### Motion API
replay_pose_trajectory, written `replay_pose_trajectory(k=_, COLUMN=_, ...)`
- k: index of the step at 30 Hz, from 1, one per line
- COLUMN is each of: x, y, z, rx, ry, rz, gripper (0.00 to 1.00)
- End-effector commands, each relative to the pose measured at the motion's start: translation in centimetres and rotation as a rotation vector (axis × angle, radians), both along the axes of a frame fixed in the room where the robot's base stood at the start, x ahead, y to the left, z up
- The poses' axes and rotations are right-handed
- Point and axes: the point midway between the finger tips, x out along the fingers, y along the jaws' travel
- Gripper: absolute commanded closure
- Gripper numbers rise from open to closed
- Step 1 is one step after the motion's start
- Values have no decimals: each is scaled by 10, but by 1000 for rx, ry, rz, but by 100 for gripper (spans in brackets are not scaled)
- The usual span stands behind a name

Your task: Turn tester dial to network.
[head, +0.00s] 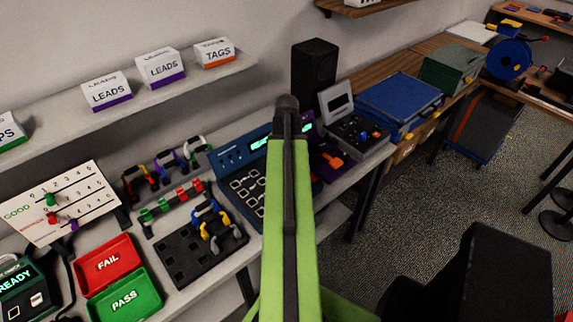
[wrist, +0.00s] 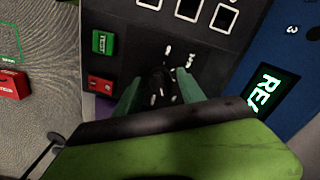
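The tester (head: 226,158) is a blue unit with a dark panel on the bench in the head view, partly hidden behind my green arm. In the wrist view its dark panel (wrist: 125,30) carries the black dial (wrist: 158,86), with small white marks around it that are too blurred to read. My gripper (wrist: 158,90) has its two green fingers apart, one on each side of the dial. I cannot tell whether they touch it. My gripper is hidden behind the arm in the head view.
In the wrist view, a green button (wrist: 105,43) and a red button (wrist: 100,87) sit left of the dial. A lit green display (wrist: 270,93) is at right. In the head view, red (head: 107,262) and green (head: 125,298) trays and a cable rack (head: 200,250) stand left.

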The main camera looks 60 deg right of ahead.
Motion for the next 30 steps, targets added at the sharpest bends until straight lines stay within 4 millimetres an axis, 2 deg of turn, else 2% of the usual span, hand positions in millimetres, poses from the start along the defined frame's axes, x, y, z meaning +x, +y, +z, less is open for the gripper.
replay_pose_trajectory(k=1, x=0, y=0, z=0, rx=0, ry=0, rz=0, gripper=62)
replay_pose_trajectory(k=10, x=0, y=0, z=0, rx=0, ry=0, rz=-1, gripper=100)
replay_pose_trajectory(k=14, x=0, y=0, z=0, rx=0, ry=0, rz=8, gripper=100)
replay_pose_trajectory(k=23, x=-1, y=0, z=0, rx=0, ry=0, rz=267, gripper=100)
replay_pose_trajectory(k=30, x=-1, y=0, z=0, rx=0, ry=0, rz=287, gripper=100)
